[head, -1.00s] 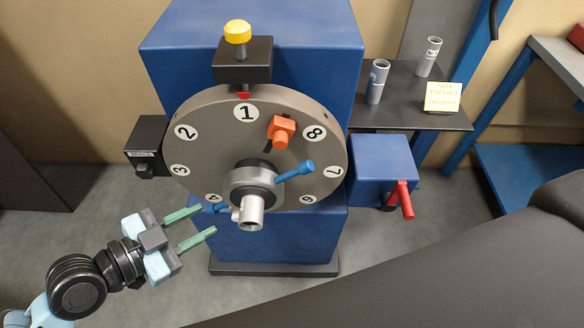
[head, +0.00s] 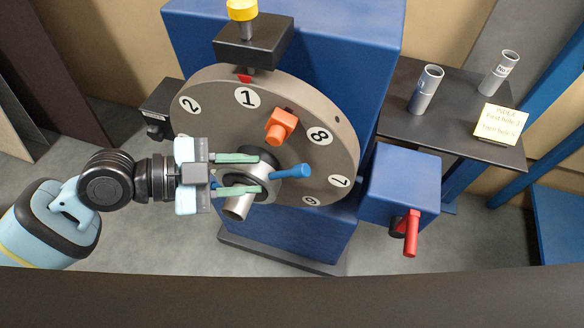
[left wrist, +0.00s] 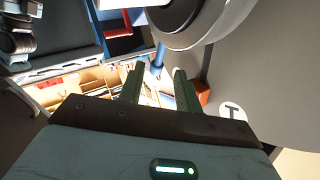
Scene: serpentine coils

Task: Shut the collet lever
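A round grey dial plate (head: 330,120) with numbers stands on a blue machine. At its centre is a hub with a silver tube (head: 238,207) and a blue lever (head: 291,172) pointing right. No label shows which part is the collet lever. My left gripper (head: 258,173) is open, its green fingers overlapping the hub from the left in the head view. I cannot tell whether they touch it. In the left wrist view the fingers (left wrist: 159,72) are apart, and a blue rod (left wrist: 158,58) shows beyond the gap. My right gripper is not in view.
An orange clamp (head: 281,126) sits on the dial plate. A blue box (head: 400,186) with a red handle (head: 412,234) is to the right. Behind it a dark shelf (head: 460,142) holds two grey tubes and a yellow note (head: 499,122). A yellow knob (head: 242,9) tops the machine.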

